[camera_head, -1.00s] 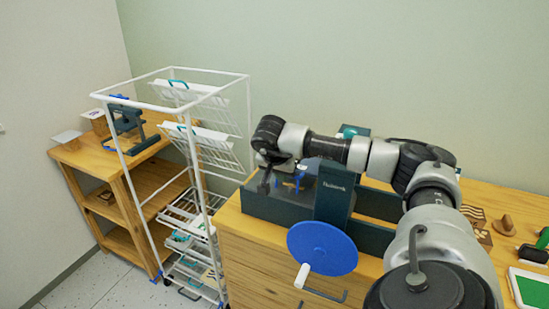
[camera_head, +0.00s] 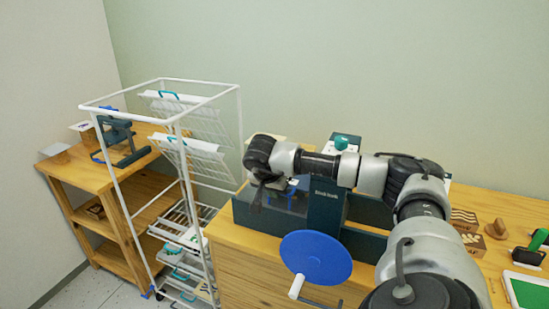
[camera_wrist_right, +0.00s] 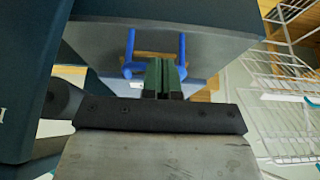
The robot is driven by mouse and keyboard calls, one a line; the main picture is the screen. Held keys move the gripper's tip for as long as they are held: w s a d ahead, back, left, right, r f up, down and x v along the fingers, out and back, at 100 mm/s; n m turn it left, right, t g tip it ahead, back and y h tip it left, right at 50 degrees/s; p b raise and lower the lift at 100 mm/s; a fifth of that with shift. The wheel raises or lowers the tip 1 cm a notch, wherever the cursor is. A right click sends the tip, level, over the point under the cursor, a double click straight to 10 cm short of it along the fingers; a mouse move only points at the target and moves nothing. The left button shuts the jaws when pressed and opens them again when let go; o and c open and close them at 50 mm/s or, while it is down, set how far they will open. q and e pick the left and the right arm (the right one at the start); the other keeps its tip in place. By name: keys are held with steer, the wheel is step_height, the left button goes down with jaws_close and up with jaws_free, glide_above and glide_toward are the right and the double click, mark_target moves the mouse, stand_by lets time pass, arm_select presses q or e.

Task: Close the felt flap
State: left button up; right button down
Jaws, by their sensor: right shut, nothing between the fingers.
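A dark teal press (camera_head: 326,205) with a blue wheel (camera_head: 316,257) stands on the wooden cabinet. A grey panel, likely the felt flap (camera_wrist_right: 160,42), fills the upper middle of the right wrist view. It has a blue U-shaped handle (camera_wrist_right: 183,55), whose blue also shows in the head view (camera_head: 292,186). My right gripper (camera_wrist_right: 165,75) is shut and empty, its green fingertips between the handle's two posts in the picture. I cannot tell whether they touch it. In the head view my right gripper (camera_head: 258,198) is at the press's left end. The flap's tilt is unclear.
A white wire drying rack (camera_head: 160,110) stands just left of the press.

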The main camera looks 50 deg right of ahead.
steer(key=s+a+r+p, duration=0.1)
steer(key=s+a+r, duration=0.1)
steer(key=a+r, duration=0.6)
steer(key=shift+v, duration=0.9)
steer(key=shift+s+d, duration=0.1)
